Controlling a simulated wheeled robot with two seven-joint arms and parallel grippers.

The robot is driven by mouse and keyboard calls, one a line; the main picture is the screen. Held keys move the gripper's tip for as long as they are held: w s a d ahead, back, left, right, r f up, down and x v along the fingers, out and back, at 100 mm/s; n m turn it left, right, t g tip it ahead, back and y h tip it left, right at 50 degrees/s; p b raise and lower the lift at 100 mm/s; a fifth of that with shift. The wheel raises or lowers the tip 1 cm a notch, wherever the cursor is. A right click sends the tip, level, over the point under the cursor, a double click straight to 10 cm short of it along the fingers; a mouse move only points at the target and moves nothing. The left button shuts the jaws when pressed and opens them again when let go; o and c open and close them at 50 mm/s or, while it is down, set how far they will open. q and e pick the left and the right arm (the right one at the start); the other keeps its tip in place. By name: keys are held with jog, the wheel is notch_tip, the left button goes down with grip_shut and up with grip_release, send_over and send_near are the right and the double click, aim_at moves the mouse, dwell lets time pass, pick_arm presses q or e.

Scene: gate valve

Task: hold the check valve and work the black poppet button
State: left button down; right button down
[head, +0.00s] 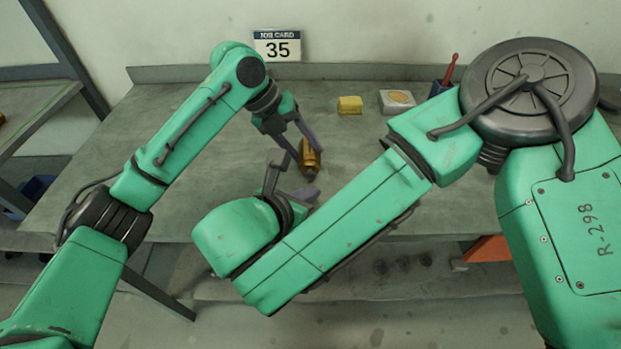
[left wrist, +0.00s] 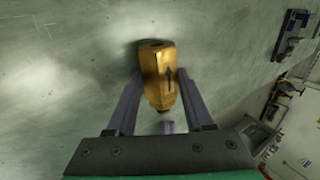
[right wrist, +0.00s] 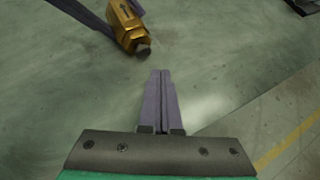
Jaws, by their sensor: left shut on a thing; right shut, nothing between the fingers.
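The brass check valve (head: 311,160) is held over the grey bench, with an arrow mark on its body in the left wrist view (left wrist: 158,82). My left gripper (head: 303,147) is shut on it, one finger on each side. The dark poppet button (right wrist: 143,50) shows at the valve's near end in the right wrist view. My right gripper (right wrist: 160,75) is shut and empty, its fingertips apart from the button and a short way from it. In the head view my right gripper (head: 299,192) is just below the valve, partly hidden by my right arm.
A yellow block (head: 350,105) and a white box with a yellow round top (head: 397,101) stand at the back of the bench (head: 190,110). A red-handled tool (head: 450,70) stands in a blue holder beside my right arm. The bench's left part is clear.

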jog(key=shift+s, duration=0.1)
jog(key=shift+s, duration=2.4)
pick_arm(q)
jog(key=shift+c, duration=1.4)
grip_release()
jog(key=shift+o, duration=0.4)
pick_arm(e)
jog(key=shift+d, duration=0.1)
